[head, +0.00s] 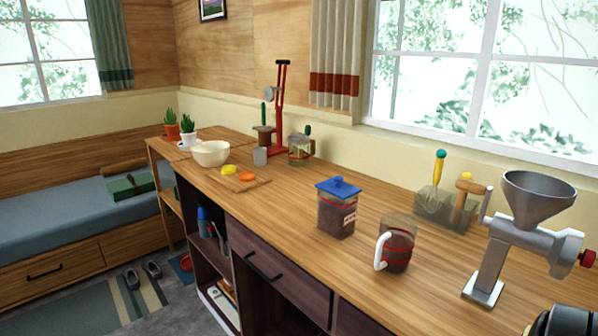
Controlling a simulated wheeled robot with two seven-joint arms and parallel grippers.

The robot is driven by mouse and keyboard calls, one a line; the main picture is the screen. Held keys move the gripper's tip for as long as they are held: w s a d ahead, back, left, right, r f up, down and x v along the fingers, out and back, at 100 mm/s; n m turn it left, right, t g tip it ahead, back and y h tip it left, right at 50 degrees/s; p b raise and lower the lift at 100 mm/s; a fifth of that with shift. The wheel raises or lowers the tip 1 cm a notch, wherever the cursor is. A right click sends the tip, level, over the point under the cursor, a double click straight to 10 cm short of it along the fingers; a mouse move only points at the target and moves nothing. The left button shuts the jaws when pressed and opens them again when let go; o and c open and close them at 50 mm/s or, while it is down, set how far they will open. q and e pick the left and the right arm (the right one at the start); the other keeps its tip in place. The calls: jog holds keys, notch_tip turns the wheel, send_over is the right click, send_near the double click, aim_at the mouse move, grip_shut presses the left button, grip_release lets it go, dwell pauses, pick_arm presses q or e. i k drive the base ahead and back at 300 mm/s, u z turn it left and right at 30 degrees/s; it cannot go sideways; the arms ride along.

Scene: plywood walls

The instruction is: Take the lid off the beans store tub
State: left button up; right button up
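The beans store tub (337,216) stands upright on the wooden counter, right of the middle in the head view. It is a squarish clear container with dark contents, a red band and a small pale label. Its blue lid (338,188), with a round knob on top, sits on the tub's mouth. Nothing touches the tub or the lid. Neither of my grippers can be made out in the head view.
A clear jug (396,246) with a white handle and dark contents stands close to the right of the tub. A metal grinder (510,230) and a utensil holder (446,208) are further right. A cutting board (237,181) with food lies left. The counter in front of the tub is clear.

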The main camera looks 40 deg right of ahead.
aim_at(335, 186)
jog(key=i, duration=0.8)
jog(key=z, duration=2.55)
